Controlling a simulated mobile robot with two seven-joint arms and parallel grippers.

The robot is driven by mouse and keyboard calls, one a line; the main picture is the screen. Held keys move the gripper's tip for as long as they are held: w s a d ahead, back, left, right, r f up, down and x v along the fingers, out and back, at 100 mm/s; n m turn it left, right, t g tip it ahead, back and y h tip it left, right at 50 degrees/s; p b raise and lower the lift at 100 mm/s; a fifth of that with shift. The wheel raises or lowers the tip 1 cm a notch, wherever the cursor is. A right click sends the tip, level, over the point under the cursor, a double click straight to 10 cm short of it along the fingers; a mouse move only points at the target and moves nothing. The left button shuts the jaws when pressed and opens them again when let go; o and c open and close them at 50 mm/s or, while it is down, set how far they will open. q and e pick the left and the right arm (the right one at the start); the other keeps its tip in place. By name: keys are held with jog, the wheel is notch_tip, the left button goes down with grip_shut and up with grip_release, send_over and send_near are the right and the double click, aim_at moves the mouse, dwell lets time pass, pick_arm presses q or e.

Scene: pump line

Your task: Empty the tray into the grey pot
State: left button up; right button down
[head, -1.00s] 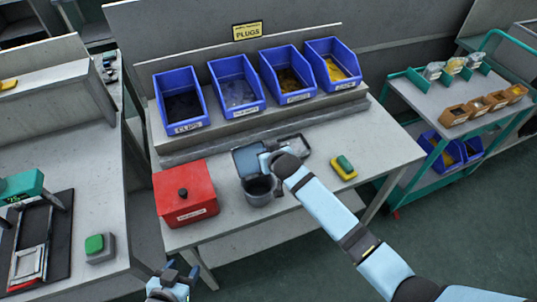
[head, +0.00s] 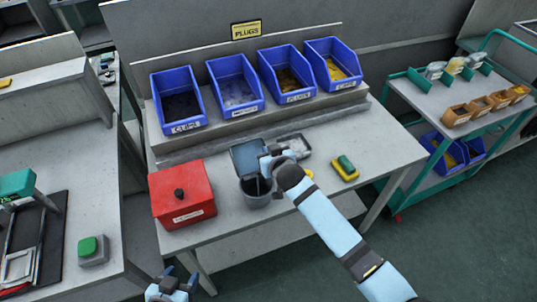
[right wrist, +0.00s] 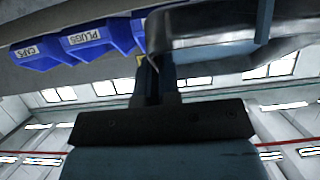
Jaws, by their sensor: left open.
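The grey pot (head: 256,196) stands upright on the bench, right of a red box. My right gripper (head: 266,162) is just above the pot's back rim. It is shut on the tray (head: 248,157), a blue-grey panel steeply tilted over the pot. In the right wrist view the tray's shiny rounded edge (right wrist: 215,55) shows at the fingers. The tray's contents and the pot's inside are not clear. My left gripper (head: 172,287) is open and empty at the bottom of the head view, in front of the bench.
A red lidded box (head: 183,198) stands left of the pot. A shallow grey dish (head: 294,146) lies behind the gripper, and a green-yellow sponge (head: 345,168) lies to the right. Blue bins (head: 233,85) line the back shelf. The bench's right front is clear.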

jog(key=shift+r+t, duration=0.1)
jog(key=shift+t, duration=0.2)
jog(key=shift+b, duration=0.35)
jog(key=shift+s+b, duration=0.15)
jog(key=shift+b, duration=0.3)
jog(key=shift+s+r+t+y+b, duration=0.15)
jog(key=shift+t+y+b, duration=0.2)
jog(key=shift+b, duration=0.25)
jog(key=shift+d+t+b, duration=0.1)
jog(key=shift+t+b, duration=0.25)
jog(key=shift+b, duration=0.45)
jog(key=shift+s+r+t+b, duration=0.1)
jog(key=shift+t+b, duration=0.2)
jog(key=shift+b, duration=0.15)
jog(key=shift+s+b, duration=0.1)
jog(key=shift+b, duration=0.45)
jog(key=shift+s+d+r+t+y+b, duration=0.15)
jog(key=shift+t+y+b, duration=0.2)
jog(key=shift+t+b, duration=0.35)
